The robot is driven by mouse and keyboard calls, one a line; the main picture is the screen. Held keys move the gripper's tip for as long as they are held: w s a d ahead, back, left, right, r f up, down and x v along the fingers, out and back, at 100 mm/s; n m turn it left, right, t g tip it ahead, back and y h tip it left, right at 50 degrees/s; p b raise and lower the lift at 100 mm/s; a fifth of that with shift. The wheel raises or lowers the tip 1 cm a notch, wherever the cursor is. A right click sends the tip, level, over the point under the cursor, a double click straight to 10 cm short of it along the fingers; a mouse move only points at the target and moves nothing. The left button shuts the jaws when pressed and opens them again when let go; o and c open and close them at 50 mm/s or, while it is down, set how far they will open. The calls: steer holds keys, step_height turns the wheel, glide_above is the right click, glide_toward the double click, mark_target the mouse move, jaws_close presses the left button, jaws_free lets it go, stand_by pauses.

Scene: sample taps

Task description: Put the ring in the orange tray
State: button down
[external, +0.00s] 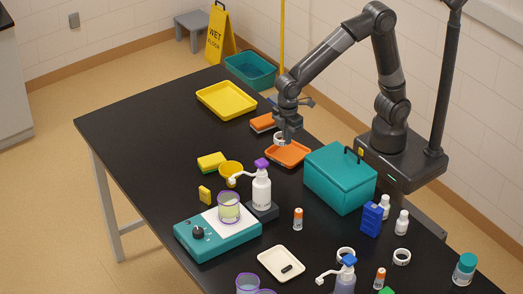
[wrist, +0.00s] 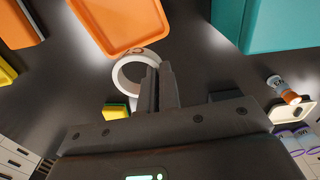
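A white ring (wrist: 130,74) with a reddish mark is at my gripper's fingertips; it also shows in the external view (external: 279,138). My gripper (wrist: 160,80) appears shut on the ring's wall, the fingers close together, with most of the ring out to the left. The orange tray (wrist: 124,40) lies beyond the ring in the wrist view and looks empty where it shows. In the external view my gripper (external: 283,137) is over the upper left edge of the orange tray (external: 296,155). The ring's height above the tray is hard to tell.
A teal box (external: 340,178) stands right of the orange tray. A yellow tray (external: 227,99) and an orange item (external: 263,122) lie behind.

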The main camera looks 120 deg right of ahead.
steer(key=s+d+m, duration=0.5)
steer(key=s+d, duration=0.6)
steer(key=s, duration=0.1)
glide_above(290, 159)
steer(key=shift+m, duration=0.3)
step_height(290, 159, down, 6)
steer(key=shift+d+f, duration=0.1)
steer(key=shift+f, duration=2.1)
steer(key=shift+f, duration=0.15)
steer(key=c, duration=1.7)
jaws_free()
